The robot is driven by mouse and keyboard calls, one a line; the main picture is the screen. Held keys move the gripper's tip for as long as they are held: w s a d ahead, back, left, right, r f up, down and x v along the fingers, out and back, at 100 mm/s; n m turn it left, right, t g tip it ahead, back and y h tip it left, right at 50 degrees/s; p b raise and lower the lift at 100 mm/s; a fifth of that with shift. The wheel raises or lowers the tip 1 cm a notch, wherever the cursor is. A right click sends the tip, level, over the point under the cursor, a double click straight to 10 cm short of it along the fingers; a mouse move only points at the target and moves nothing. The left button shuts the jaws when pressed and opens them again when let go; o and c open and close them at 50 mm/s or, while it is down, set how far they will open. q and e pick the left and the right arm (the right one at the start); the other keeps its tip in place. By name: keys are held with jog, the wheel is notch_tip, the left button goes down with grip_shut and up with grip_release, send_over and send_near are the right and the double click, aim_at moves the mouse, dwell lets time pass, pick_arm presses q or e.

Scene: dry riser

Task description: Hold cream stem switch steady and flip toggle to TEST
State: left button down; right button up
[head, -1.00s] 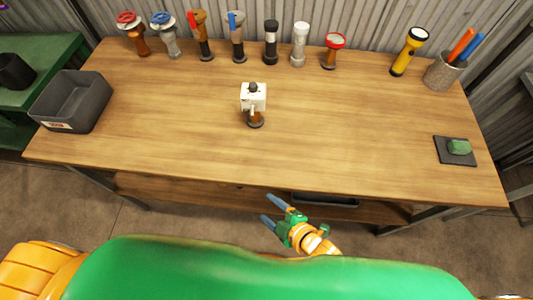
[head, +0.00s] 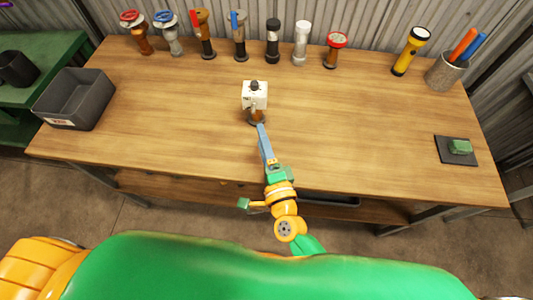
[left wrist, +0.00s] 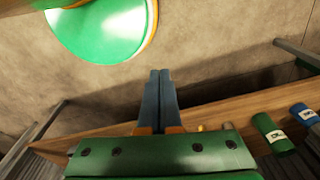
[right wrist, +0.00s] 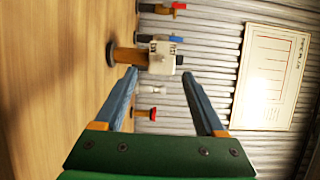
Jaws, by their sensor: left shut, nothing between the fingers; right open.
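The cream stem switch (head: 255,96) stands upright near the middle of the bench, a cream box with a dark knob on a brown stem and dark round base. It also shows in the right wrist view (right wrist: 158,56), lying sideways there, just beyond the fingertips. My right gripper (head: 261,128) reaches in from the front, close to the stem. In the right wrist view its two blue fingers (right wrist: 166,82) are spread, with nothing held. I cannot tell whether a finger touches the switch. My left gripper (left wrist: 158,75) is shut and empty, off the bench; the head view does not show it.
Several valves and stem pieces line the back edge, including a red-topped one (head: 336,42). The bench around the switch is clear.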

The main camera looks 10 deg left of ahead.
aim_at(254, 108)
pick_arm(q)
jog(key=c, duration=1.3)
grip_release()
jog(key=shift+w, duration=0.2)
jog(key=w+r+n+t+h, duration=0.1)
jog(key=w+r+n+t, duration=0.25)
jog(key=w+r, duration=0.35)
jog(key=w+r+n+t+h, duration=0.2)
jog(key=w+r+t, duration=0.25)
jog(key=w, duration=0.55)
jog(key=w+d+r+n+t+h, duration=0.2)
jog(key=d+r, duration=0.2)
jog(key=r, duration=0.4)
jog(key=w+d+r+n+t+h, duration=0.2)
jog(key=w+d+r+h, duration=0.15)
jog(key=r, duration=0.55)
jog(key=w+a+r+t+y, duration=0.2)
jog(key=w+a+r+t, duration=0.1)
jog(key=w+r+t, duration=0.15)
jog(key=x, duration=1.2)
jog(key=shift+d+r+m+g, duration=0.15)
jog(key=shift+d+m+g, duration=0.1)
jog(key=shift+m+g, duration=0.2)
jog(key=shift+w, duration=0.15)
grip_shut()
